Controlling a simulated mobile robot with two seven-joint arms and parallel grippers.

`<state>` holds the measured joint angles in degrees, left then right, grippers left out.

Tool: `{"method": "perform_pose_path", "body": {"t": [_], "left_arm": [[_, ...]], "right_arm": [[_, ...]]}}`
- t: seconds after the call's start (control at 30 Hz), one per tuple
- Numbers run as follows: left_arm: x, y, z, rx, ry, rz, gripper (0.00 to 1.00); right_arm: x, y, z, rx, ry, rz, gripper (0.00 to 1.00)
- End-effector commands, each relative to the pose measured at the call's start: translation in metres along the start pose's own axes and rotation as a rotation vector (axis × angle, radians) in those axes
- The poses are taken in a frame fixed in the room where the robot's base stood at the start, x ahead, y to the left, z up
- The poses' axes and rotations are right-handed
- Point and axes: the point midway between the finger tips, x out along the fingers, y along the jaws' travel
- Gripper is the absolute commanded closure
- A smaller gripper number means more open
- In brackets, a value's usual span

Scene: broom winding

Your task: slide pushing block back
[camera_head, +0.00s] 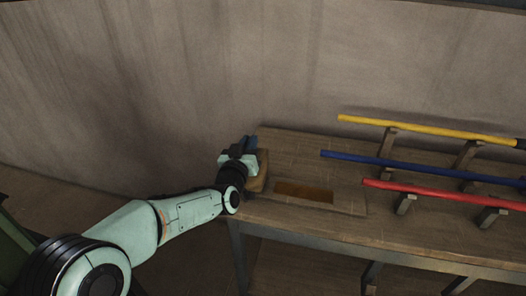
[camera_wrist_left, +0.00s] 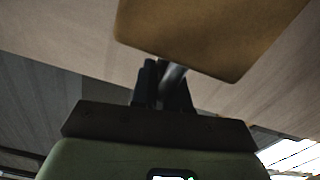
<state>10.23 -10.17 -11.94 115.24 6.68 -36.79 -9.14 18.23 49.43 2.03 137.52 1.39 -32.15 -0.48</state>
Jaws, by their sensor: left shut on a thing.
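The pushing block (camera_head: 261,172) is a tan wooden piece at the left end of the table, partly hidden behind my left gripper (camera_head: 246,152). In the left wrist view the block (camera_wrist_left: 210,32) fills the upper middle as a smooth tan face. There my left gripper (camera_wrist_left: 163,85) has its dark fingers closed around a grey rod-like part just below that face. The block sits left of a brown rectangular recess (camera_head: 304,192) in a low wooden base on the table. My right gripper is out of view.
A plain wall stands behind. The tabletop behind the recess is clear.

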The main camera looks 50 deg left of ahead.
Motion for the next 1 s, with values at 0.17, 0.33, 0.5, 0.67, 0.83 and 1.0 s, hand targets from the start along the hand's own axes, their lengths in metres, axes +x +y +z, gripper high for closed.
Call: {"method": "perform_pose_path", "body": {"t": [0.17, 0.33, 0.5, 0.67, 0.83, 1.0], "left_arm": [[0.0000, -0.0097, -0.0007, 0.000, 0.000, -0.005, 1.00], [0.0000, -0.0123, -0.0021, 0.000, 0.000, -0.006, 1.00], [0.0000, -0.0132, -0.0028, 0.000, 0.000, -0.008, 1.00], [0.0001, -0.0138, -0.0032, 0.000, 0.002, -0.009, 0.66], [0.0001, -0.0118, -0.0027, 0.000, 0.001, -0.005, 0.60], [-0.0012, -0.0105, -0.0024, 0.000, 0.000, -0.002, 0.60]], "right_arm": [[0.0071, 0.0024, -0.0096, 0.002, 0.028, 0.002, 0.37], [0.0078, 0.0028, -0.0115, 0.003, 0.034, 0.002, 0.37], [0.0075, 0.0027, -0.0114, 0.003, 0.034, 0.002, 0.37], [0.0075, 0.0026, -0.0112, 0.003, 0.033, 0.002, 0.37], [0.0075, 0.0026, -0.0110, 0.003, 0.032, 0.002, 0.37], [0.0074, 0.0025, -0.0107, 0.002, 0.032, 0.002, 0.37]]}}
